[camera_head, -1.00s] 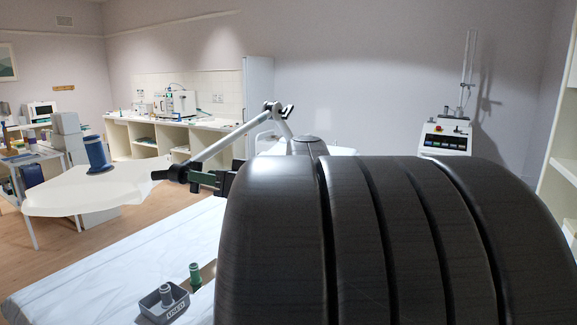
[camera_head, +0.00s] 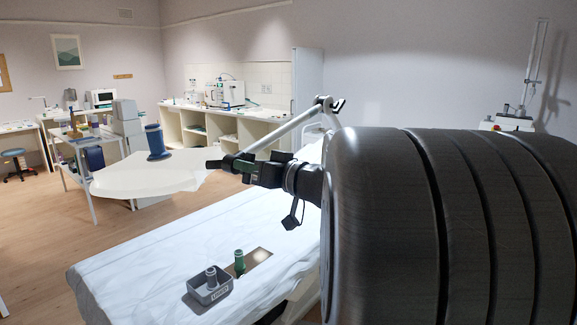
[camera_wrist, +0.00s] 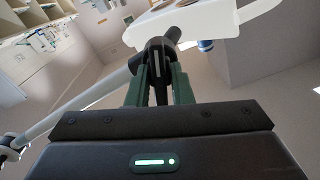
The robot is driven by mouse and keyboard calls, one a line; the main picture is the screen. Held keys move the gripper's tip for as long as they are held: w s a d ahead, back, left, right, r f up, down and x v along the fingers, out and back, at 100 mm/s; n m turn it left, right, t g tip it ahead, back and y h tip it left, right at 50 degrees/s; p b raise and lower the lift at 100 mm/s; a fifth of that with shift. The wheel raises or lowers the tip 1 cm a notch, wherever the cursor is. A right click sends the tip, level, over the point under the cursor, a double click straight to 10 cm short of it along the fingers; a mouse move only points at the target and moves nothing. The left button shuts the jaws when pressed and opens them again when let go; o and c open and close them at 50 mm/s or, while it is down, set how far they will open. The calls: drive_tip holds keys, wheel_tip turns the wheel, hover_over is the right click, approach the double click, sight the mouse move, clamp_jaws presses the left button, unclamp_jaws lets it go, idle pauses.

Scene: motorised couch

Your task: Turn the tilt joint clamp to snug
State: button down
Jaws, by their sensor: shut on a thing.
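The tilt joint clamp (camera_wrist: 156,52) is a dark, rounded piece with a pale slit, between my two green fingers in the wrist view. In the head view the dark clamp (camera_head: 229,161) sits at the lower end of a pale jointed arm (camera_head: 290,127), beside the white board (camera_head: 125,182). My gripper (camera_head: 238,166) is shut on the clamp; it also shows in the wrist view (camera_wrist: 158,75). The fingers hide the clamp's sides, and its tightness cannot be told.
A blue spool (camera_head: 155,142) stands on the white board. A grey tray (camera_head: 209,291) and a green bottle (camera_head: 239,262) are on the white-sheeted couch (camera_head: 140,262). My large dark arm covers the right of the head view. Open floor shows at left.

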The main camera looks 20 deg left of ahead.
drive_tip(key=shift+m+b, duration=0.3)
drive_tip(key=shift+b, duration=0.1)
drive_tip(key=shift+f+m+b, duration=0.15)
drive_tip(key=shift+m+b, duration=0.35)
drive_tip(key=shift+m, duration=0.1)
drive_tip(key=shift+w+m+b, duration=0.1)
drive_tip(key=shift+m+b, duration=0.65)
drive_tip(key=shift+m, duration=0.45)
drive_tip(key=shift+m+b, duration=0.6)
drive_tip(key=shift+m, duration=1.6)
drive_tip(key=c, duration=1.3)
unclamp_jaws()
